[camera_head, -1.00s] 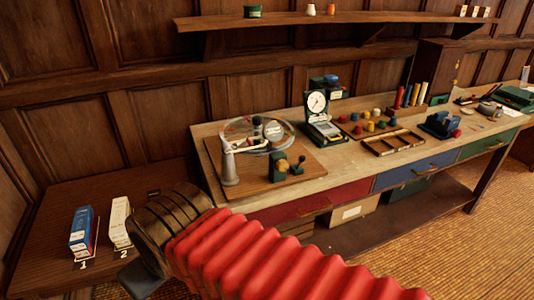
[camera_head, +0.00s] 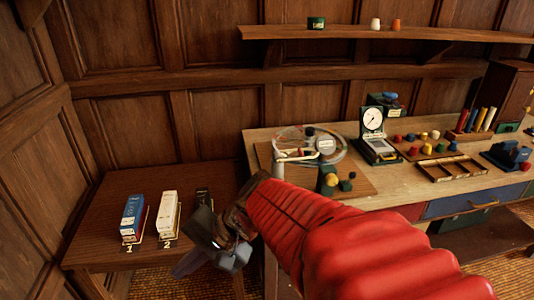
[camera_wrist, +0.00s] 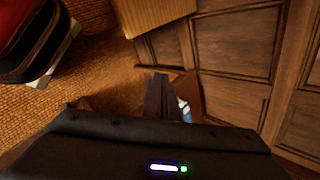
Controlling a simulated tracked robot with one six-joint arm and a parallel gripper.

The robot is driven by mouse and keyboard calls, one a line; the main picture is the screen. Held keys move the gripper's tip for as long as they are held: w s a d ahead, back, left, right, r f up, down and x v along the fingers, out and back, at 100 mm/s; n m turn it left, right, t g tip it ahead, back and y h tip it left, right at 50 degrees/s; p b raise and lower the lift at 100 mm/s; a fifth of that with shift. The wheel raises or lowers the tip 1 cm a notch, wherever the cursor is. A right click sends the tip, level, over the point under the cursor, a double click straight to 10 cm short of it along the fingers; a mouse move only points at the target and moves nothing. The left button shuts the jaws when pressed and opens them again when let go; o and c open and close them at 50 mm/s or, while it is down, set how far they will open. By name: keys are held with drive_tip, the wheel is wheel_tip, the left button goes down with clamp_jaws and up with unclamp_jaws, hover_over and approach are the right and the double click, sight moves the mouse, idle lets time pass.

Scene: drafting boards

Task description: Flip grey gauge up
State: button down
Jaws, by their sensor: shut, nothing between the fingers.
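No gauge that is plainly grey can be made out. On the low wooden table (camera_head: 100,215) a blue-and-white block (camera_head: 132,216) stands by label 1 and a white block (camera_head: 168,212) by label 2. A dark item (camera_head: 203,196) to their right is partly hidden behind my gripper, so I cannot tell what it is. My gripper (camera_head: 232,262) is at the table's front right, shut and empty. In the wrist view its closed fingers (camera_wrist: 160,98) point toward the floor and panelling, with a small blue-and-white thing (camera_wrist: 184,109) just beyond them.
A long workbench (camera_head: 410,190) stands to the right, with a dial instrument (camera_head: 373,135), a wooden tray (camera_head: 452,168) and several coloured knobs. A shelf (camera_head: 440,34) runs above. Wood panelling closes off the back and left. My red arm covers part of the bench front.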

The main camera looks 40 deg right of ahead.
drive_tip(key=w+d+r+m+t+h, duration=0.1)
drive_tip(key=w+d+m+t, duration=0.4)
drive_tip(key=d+m, duration=0.45)
drive_tip(key=w+d+r+m+t+h, duration=0.15)
drive_tip(key=w+d+m+t, duration=0.45)
drive_tip(key=d, duration=0.6)
drive_tip(key=s+d+f+m+h, duration=0.1)
drive_tip(key=s+d+m+h, duration=0.3)
drive_tip(key=d, duration=0.4)
drive_tip(key=s+d+f+m+h, duration=0.2)
drive_tip(key=s+d+m+h, duration=0.2)
drive_tip(key=d, duration=0.5)
drive_tip(key=s+d+f+m+g+h, duration=0.1)
drive_tip(key=s+d+m+h, duration=0.3)
drive_tip(key=d+m, duration=0.3)
drive_tip(key=shift+d+f+h, duration=0.3)
drive_tip(key=shift+d+h, duration=0.25)
drive_tip(key=shift+d, duration=0.2)
drive_tip(key=shift+w, duration=0.15)
drive_tip(key=shift+w+d, duration=0.25)
drive_tip(key=shift+w, duration=0.2)
drive_tip(key=x, duration=0.9)
